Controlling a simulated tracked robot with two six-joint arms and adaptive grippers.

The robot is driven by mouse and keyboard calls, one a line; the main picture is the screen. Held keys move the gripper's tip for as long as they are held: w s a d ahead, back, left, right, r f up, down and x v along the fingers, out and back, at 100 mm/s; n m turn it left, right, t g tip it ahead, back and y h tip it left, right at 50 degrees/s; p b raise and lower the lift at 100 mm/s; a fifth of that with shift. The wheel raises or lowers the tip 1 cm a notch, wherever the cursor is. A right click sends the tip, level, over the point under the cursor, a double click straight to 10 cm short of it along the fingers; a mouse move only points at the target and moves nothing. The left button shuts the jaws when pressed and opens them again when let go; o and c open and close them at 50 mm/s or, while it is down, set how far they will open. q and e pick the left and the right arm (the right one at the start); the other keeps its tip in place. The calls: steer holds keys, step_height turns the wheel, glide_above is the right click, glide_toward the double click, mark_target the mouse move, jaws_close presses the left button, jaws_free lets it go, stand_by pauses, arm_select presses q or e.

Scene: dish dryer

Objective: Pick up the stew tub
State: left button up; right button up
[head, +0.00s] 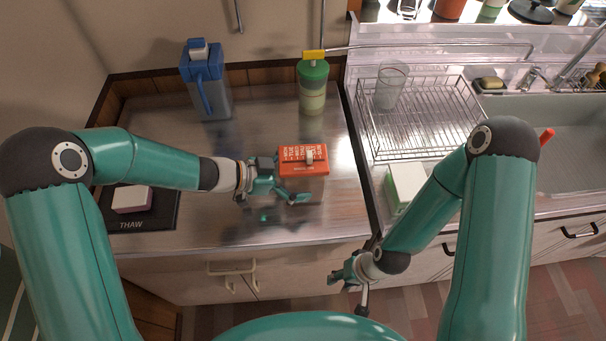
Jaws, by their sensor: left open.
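A small tub-like block (132,199), white on top and pinkish at the side, sits on a dark mat (134,225) marked THAW at the left of the counter. It may be the stew tub; no label on it can be read. My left gripper (285,184) is open, well to the right of this block, its fingers close to a red box (303,168) with white lettering. I cannot tell whether they touch the box. My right gripper (346,279) is low, in front of the counter's front edge, away from the block; its finger opening is unclear.
A blue jug (213,98) and a green bottle (312,90) stand at the back. A wire rack (440,125) holds a clear glass (390,86). A white-and-green box (404,183) stands before the rack. A sink (575,160) lies at right.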

arm_select(q)
steer(key=c, duration=1.8)
steer(key=shift+o, duration=0.2)
steer(key=shift+r, duration=0.15)
steer(key=shift+r, duration=0.55)
step_height(320, 180, up, 19)
steer(key=p, duration=0.3)
steer(key=shift+f, duration=0.1)
